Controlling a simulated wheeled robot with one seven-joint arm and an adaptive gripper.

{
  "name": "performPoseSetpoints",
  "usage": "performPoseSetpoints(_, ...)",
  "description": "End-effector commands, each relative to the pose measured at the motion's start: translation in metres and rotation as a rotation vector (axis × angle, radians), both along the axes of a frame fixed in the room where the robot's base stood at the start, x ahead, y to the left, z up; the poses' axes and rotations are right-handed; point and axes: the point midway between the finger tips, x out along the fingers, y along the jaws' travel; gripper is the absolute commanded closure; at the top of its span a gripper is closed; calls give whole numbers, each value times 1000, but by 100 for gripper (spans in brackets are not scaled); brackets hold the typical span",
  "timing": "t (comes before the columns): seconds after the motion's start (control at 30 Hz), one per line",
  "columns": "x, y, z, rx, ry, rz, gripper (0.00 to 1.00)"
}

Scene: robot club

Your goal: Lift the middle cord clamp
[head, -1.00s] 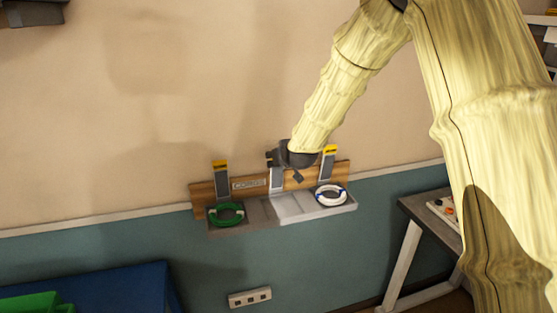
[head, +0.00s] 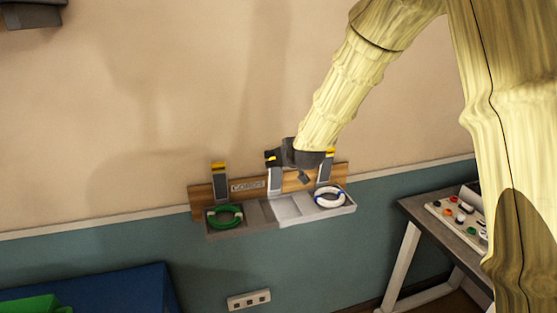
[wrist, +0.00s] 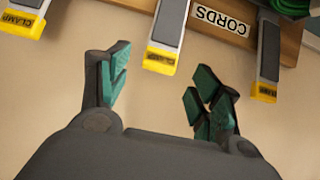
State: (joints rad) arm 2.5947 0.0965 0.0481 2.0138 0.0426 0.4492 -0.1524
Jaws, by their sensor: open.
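The middle cord clamp (head: 275,181) is a grey lever on a wooden board marked CORDS; my gripper partly covers its upper end in the head view. In the wrist view the middle clamp (wrist: 166,38) has a yellow tip marked CLAMP, seen upside down. My gripper (wrist: 163,88) is open and empty, with teal pads. The yellow tip appears between the two fingers, near the fingertips; I cannot tell whether they touch. In the head view my gripper (head: 286,167) is at the board's upper edge.
The left clamp (head: 220,184) stands over a green cord coil (head: 225,216), the right clamp (head: 325,169) near a white coil (head: 329,197). Both coils lie in the board's tray (head: 240,232). A table (head: 420,215) with a button panel (head: 455,216) stands right.

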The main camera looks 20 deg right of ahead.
Motion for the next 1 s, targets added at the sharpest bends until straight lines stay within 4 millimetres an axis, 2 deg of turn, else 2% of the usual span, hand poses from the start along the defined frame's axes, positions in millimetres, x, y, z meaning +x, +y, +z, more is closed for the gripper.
performPoseSetpoints(0.2, -28, -1, 18, 0, -2, 0, 36)
performPoseSetpoints(0.4, -44, -1, 28, 0, -2, 0, 36)
performPoseSetpoints(0.87, -51, -2, 32, 0, -1, 0, 36)
performPoseSetpoints(1.0, -53, -2, 21, 1, 10, -1, 36)
